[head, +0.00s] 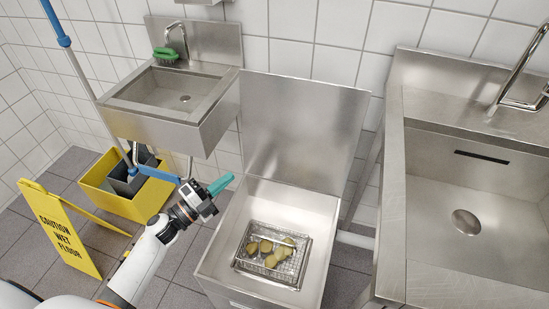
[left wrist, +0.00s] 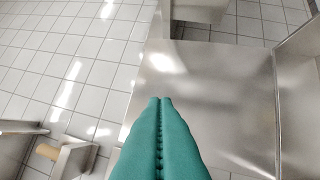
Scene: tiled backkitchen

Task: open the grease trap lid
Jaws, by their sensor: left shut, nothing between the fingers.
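The grease trap (head: 223,245) is an open steel box on the floor in the middle of the head view. Its lid (head: 301,128) stands raised, upright at the back of the box. The lid's steel sheet also fills the middle of the left wrist view (left wrist: 215,95). My left gripper (head: 221,184) has teal fingers, shut and empty, over the box's left rim and in front of the lid. The fingertips (left wrist: 160,101) show together in the left wrist view, apart from the lid as far as I can tell. My right gripper is not in view.
A wire basket with potato-like pieces (head: 243,268) sits inside the box. A yellow mop bucket (head: 97,185) and caution sign (head: 65,236) stand left. A hand sink (head: 178,92) with a green brush (head: 165,54) hangs behind; a large sink (head: 480,180) stands right.

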